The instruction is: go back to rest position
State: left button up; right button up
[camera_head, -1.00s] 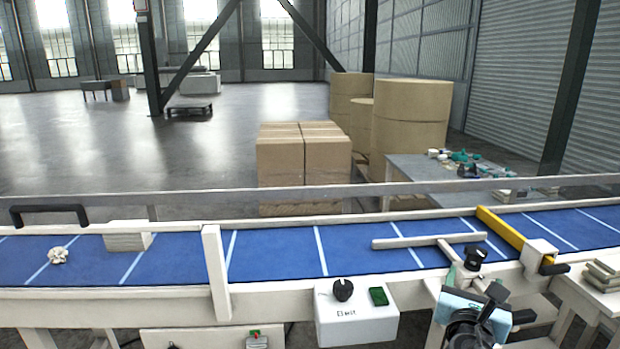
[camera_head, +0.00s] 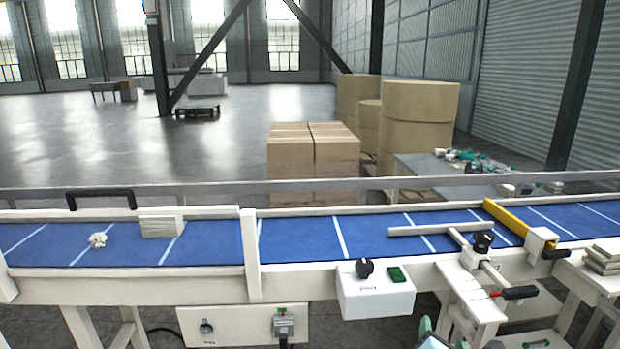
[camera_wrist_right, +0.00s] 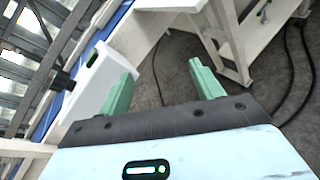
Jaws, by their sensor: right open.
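My right gripper (camera_wrist_right: 162,85) shows in the right wrist view with its two green fingers spread wide and nothing between them. Beyond the fingers are the grey floor and the white frame of the conveyor. In the head view only a small part of my right gripper (camera_head: 426,328) shows at the bottom edge, below the belt's control box. It is apart from the conveyor in the picture. My left gripper is not in the head view.
A blue conveyor belt (camera_head: 300,241) crosses the view. A white control box (camera_head: 375,294) with a black knob and green button sits on its front. A crumpled white piece (camera_head: 98,240) and a pale stack (camera_head: 161,224) lie on the belt. Several pads (camera_head: 604,258) lie at right.

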jog(key=s+a+f+m+g+y, duration=0.25)
jog(key=s+a+f+m, duration=0.2)
jog(key=f, duration=0.35)
jog(key=s+a+f+m+g+y, duration=0.1)
jog(key=s+a+f+m+y, duration=0.2)
jog(key=s+f+m, duration=0.45)
jog(key=s+d+f+m, duration=0.1)
jog(key=s+f+m, duration=0.4)
jog(key=s, duration=0.3)
jog(key=s+d+f+m, duration=0.1)
jog(key=s+f+m, duration=0.5)
jog(key=s, duration=0.3)
jog(key=shift+m+g+y, duration=0.35)
jog(key=shift+m+y, duration=0.1)
jog(key=shift+m, duration=0.45)
